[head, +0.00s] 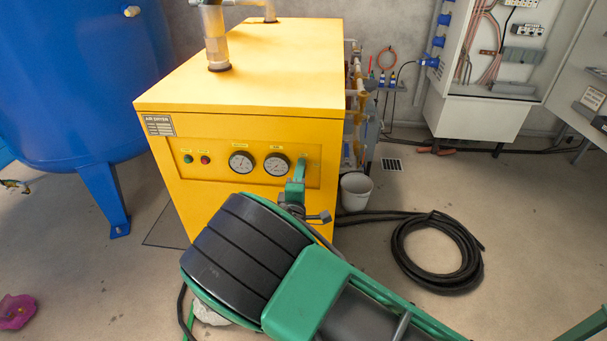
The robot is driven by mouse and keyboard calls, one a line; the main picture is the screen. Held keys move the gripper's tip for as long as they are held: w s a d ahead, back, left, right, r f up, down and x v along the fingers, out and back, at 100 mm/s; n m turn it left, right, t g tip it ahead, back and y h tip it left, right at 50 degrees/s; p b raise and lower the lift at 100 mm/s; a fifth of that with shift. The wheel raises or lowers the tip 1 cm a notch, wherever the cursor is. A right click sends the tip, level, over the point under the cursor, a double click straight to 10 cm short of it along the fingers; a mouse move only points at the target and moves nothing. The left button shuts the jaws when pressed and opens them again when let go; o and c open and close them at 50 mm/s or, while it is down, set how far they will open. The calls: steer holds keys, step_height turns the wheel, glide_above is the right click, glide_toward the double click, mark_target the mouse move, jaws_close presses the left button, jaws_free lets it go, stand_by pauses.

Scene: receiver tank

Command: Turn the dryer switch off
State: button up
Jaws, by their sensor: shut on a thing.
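The yellow air dryer (240,95) stands in the middle, with a control panel on its front. The panel has a green light or button (188,158), a red one (205,159) and two round gauges, a left gauge (241,162) and a right gauge (276,164). My gripper (300,165) is at the panel's right end, just right of the right gauge. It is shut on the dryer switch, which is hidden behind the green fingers. The switch's position cannot be read.
A blue tank (80,80) on legs stands at the left. A white bucket (355,191) and a coiled black hose (437,252) are on the floor to the right. An open electrical cabinet (480,110) is at the back right. A pink object (16,311) lies at lower left.

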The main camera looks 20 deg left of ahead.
steer(key=shift+f, duration=0.1)
stand_by(0.5)
steer(key=o, duration=0.8)
steer(key=shift+c, duration=0.2)
steer(key=v, duration=1)
steer(key=shift+s, duration=0.25)
steer(key=shift+d, duration=0.15)
